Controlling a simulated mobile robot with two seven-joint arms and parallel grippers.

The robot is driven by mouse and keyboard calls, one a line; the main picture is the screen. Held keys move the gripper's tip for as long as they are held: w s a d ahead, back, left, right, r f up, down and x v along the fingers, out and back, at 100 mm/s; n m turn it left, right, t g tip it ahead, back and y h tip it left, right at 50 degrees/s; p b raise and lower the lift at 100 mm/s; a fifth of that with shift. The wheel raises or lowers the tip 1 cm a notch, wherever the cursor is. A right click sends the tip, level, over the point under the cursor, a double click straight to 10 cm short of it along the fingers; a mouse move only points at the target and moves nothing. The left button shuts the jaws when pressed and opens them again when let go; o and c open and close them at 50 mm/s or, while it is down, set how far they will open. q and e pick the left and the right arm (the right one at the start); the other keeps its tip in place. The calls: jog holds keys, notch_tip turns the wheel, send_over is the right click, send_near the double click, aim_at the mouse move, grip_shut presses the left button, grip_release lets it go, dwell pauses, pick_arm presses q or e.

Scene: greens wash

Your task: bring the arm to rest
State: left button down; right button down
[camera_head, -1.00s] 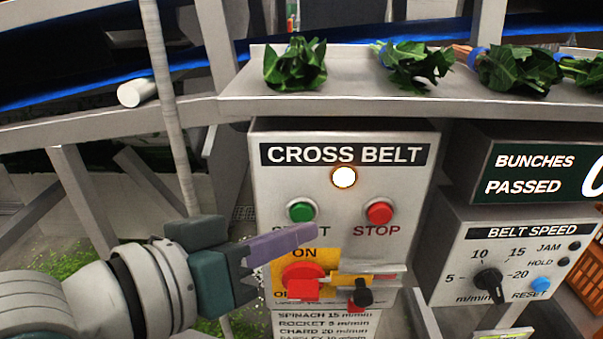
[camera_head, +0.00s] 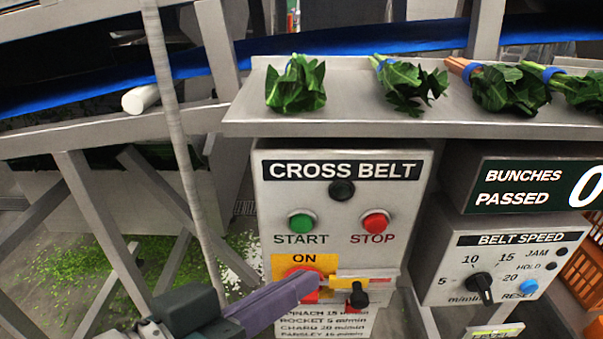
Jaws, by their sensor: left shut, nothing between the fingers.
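My left gripper (camera_head: 328,284) is low in the head view, in front of the cross belt control box (camera_head: 385,250). Its purple fingers are shut and empty, pointing up and to the right. They partly cover the red rotary switch (camera_head: 303,273) under the ON label, and I cannot tell whether they touch it. The green START button (camera_head: 302,223) and red STOP button (camera_head: 375,223) show clear above the gripper. The round lamp (camera_head: 342,190) above them is dark. My right gripper is not in view.
Several leafy bunches (camera_head: 297,85) lie on the metal shelf (camera_head: 400,124) above the box. A belt speed box (camera_head: 500,265) and a bunches passed display (camera_head: 528,185) stand to the right. A thin grey post (camera_head: 180,140) rises at the left. Green scraps (camera_head: 110,270) litter the floor.

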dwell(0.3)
pick_arm(q)
jog(key=s+a+r+n+g+y+p, duration=0.1)
jog(key=s+a+r+g+y+p, duration=0.35)
jog(key=s+a+r+p, duration=0.35)
jog(key=s+a+r+g+y+p, duration=0.3)
jog(key=s+a+r+y+p, duration=0.2)
jog(key=s+a+p, duration=0.4)
notch_tip(320, 180, up, 36)
jog(key=w+p, duration=0.1)
jog(key=p, duration=3.2)
jog(key=shift+w+a+f+p, duration=0.15)
jog(key=shift+f+p, duration=0.05)
jog(key=shift+p, duration=0.1)
jog(key=shift+t, duration=0.25)
